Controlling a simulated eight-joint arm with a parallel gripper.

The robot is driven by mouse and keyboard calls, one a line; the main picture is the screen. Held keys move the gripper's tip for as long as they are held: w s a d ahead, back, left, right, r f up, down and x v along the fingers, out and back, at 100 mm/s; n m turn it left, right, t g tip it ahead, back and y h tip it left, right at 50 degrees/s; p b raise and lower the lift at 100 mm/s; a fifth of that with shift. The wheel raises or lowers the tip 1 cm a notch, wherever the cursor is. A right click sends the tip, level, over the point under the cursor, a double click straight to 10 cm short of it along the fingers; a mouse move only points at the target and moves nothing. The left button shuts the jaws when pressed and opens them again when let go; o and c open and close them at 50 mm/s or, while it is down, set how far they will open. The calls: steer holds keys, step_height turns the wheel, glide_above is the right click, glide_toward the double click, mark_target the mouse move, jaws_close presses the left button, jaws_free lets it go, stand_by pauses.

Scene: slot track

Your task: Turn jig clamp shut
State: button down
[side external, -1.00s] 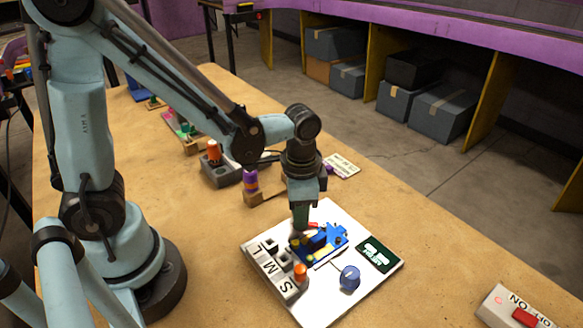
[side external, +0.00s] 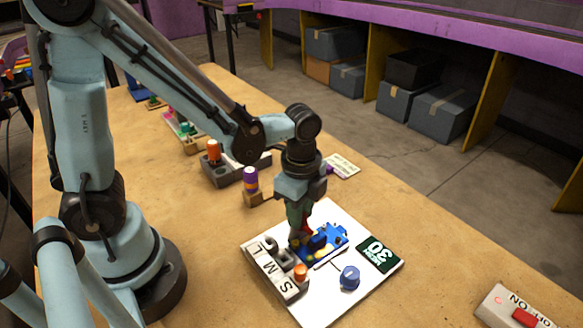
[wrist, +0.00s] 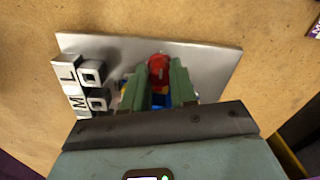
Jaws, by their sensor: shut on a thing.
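The blue jig (side external: 335,237) sits on a white board (side external: 318,310), with yellow and dark parts on it. My gripper (side external: 299,236) reaches down at the jig's left end, its green fingers shut on the red clamp handle (side external: 308,229). In the wrist view, the red handle (wrist: 157,61) shows at the tips of the two green fingers (wrist: 158,82). Parts of the blue jig show between the fingers. The fingers hide most of the clamp, so I cannot tell how far it is turned.
On the board are grey blocks marked S, M, L (side external: 268,267), an orange peg (side external: 300,272), a blue knob (side external: 349,279) and a dark display (side external: 379,254). A purple-banded peg (side external: 251,180) stands behind. A switch box (side external: 513,308) is at front right.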

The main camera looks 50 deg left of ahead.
stand_by(0.4)
steer(key=c, duration=0.9)
jaws_free()
step_height(320, 180, up, 12)
stand_by(0.4)
steer(key=s+a+n+t, duration=0.1)
steer(key=a+n+t, duration=0.5)
steer(key=n, duration=0.8)
steer(key=shift+s+f+n+t, duration=0.25)
steer(key=shift+n+t, duration=0.15)
steer(key=shift+t, duration=0.2)
